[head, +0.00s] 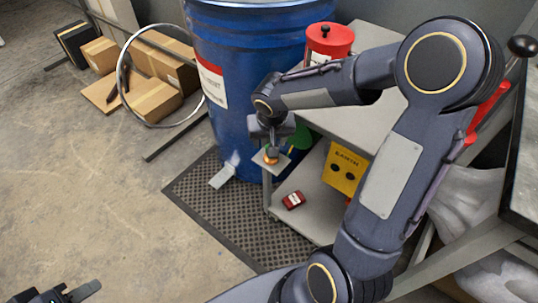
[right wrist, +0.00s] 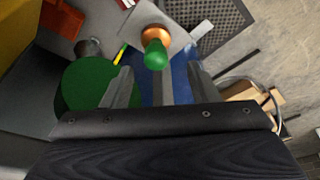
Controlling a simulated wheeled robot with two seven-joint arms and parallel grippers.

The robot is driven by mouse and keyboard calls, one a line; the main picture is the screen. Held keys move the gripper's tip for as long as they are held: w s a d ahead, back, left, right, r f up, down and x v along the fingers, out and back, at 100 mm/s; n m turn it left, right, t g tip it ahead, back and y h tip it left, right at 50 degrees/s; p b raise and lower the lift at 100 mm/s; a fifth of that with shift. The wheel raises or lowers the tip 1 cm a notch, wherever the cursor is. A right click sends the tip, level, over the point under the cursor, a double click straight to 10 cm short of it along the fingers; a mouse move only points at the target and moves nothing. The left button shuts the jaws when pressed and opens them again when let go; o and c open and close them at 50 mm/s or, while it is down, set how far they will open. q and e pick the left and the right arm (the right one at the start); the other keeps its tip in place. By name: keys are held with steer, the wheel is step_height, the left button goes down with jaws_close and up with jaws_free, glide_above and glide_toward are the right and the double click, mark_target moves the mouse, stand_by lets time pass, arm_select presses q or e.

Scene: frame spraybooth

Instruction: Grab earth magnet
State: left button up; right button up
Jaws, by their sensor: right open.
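The likely earth magnet (right wrist: 156,46), a green knob with a copper-coloured base, sits on a small grey plate in the right wrist view. In the head view its orange-copper part (head: 271,159) shows just below my right gripper (head: 273,150); the rest is largely hidden. In the right wrist view my right gripper (right wrist: 160,74) is open, one finger on each side, with the knob just beyond the fingertips and roughly centred. I cannot tell whether they touch. My left gripper (head: 62,294) is at the bottom left edge of the head view, partly cut off.
A blue drum (head: 235,120) stands close behind my right gripper. A grey cart (head: 360,118) holds a red can (head: 328,42), a yellow box (head: 343,170) and a small red item (head: 293,200). A green round thing (right wrist: 85,90) lies beside the right fingers.

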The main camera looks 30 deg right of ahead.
mark_target(268, 161)
steer(key=x, duration=0.2)
steer(key=b+x, duration=0.1)
steer(key=x, duration=0.3)
steer(key=shift+d+f, duration=0.3)
jaws_close()
